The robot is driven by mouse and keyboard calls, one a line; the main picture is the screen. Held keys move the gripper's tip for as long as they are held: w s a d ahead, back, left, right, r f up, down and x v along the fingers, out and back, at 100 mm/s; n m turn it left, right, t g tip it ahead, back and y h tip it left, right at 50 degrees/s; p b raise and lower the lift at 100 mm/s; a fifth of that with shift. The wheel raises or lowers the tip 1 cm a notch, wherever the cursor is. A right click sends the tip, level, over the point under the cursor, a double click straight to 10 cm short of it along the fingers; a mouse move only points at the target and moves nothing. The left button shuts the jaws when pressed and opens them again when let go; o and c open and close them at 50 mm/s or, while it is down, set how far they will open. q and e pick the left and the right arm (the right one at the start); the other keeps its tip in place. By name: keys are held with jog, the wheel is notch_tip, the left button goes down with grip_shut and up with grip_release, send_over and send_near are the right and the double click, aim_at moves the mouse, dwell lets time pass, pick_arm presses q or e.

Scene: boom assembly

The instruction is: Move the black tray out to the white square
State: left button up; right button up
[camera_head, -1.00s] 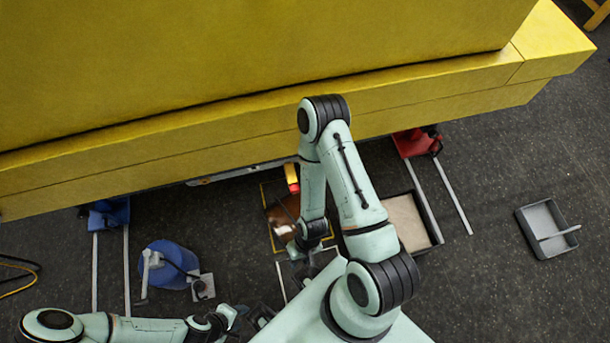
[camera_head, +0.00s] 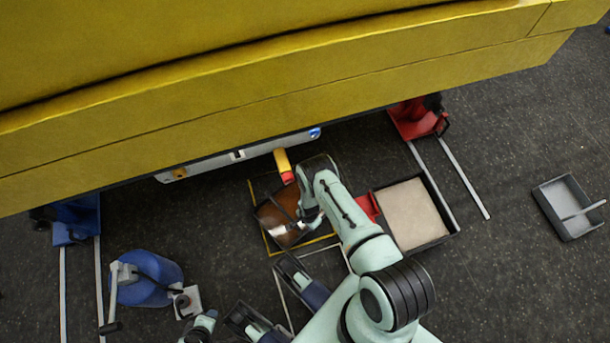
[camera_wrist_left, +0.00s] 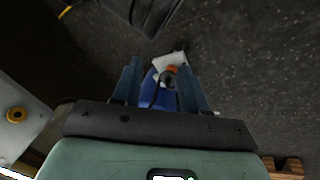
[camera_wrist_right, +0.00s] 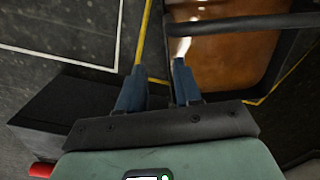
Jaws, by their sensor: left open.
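The black tray (camera_head: 270,232), holding brown liquid, lies on the floor inside a yellow outline, near the yellow machine. A dark bar crosses it in the right wrist view (camera_wrist_right: 240,24). The white square (camera_head: 283,303) is a floor outline on the near side of the tray, partly covered by my arm and dark parts. My right gripper (camera_wrist_right: 158,66) is open at the tray's side edge; whether it touches is unclear. In the head view my right arm hides part of the tray. My left gripper (camera_wrist_left: 160,64) is open and empty, facing the blue drum (camera_head: 150,280).
A black-rimmed box with a pale inside (camera_head: 412,213) stands right of the tray. A red jack (camera_head: 418,118), a blue jack (camera_head: 75,218) and a grey tray (camera_head: 568,207) are around.

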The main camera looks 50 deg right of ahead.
aim_at(308, 232)
pick_arm(q)
jog(key=shift+w+a+f, duration=0.15)
jog(key=shift+w+f, duration=0.2)
jog(key=shift+w, duration=0.05)
pick_arm(e)
jog(key=shift+w+d+f+m, duration=0.3)
jog(key=shift+w+d+f, duration=0.2)
jog(key=shift+f, duration=0.25)
pick_arm(q)
jog(key=shift+s+f, duration=0.1)
pick_arm(e)
jog(key=shift+s+f, duration=0.1)
jog(key=shift+f+b, duration=0.3)
notch_tip(308, 232, down, 12)
jog(key=b, duration=0.5)
jog(key=shift+b, duration=0.4)
jog(key=shift+f, duration=0.3)
pick_arm(q)
jog(key=s+a+f+g, duration=0.1)
jog(key=s+f+g, duration=0.3)
jog(key=s+f, duration=0.5)
jog(key=s, duration=0.3)
jog(key=shift+s+a+n+g, duration=0.25)
jog(key=shift+a+n+g, duration=0.05)
jog(key=shift+a+n, duration=0.1)
pick_arm(e)
grip_shut()
